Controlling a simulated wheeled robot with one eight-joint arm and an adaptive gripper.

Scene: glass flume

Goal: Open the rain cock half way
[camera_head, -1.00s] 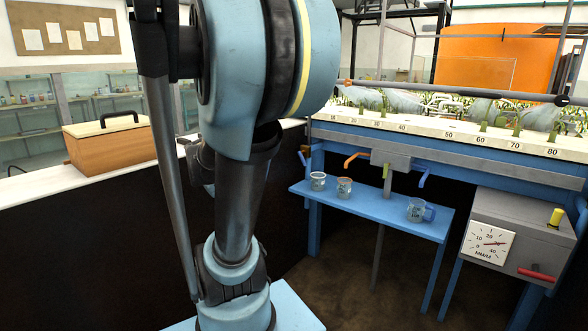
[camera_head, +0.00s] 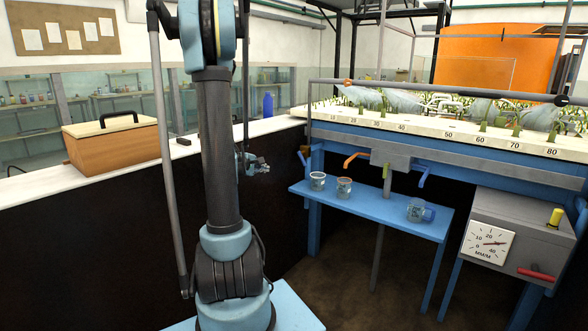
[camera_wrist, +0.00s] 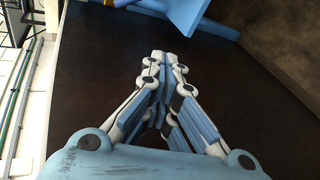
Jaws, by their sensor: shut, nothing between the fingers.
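None of the cocks is marked as the rain cock in a way I can read. On the flume's front in the head view are an orange lever (camera_head: 354,159), a blue lever (camera_head: 422,176) to its right and a dark blue lever (camera_head: 303,159) at the left end. My gripper (camera_head: 262,167) is beside my arm, in front of the dark counter side, left of and apart from all levers. In the wrist view its fingers (camera_wrist: 166,58) are together and empty.
A blue shelf (camera_head: 385,214) under the flume holds small beakers (camera_head: 344,187). The grey box (camera_head: 520,225) with a yellow knob (camera_head: 556,217) stands at right. A white counter (camera_head: 40,200) holds a wooden box (camera_head: 112,145) and a blue bottle (camera_head: 268,104). Floor shows between.

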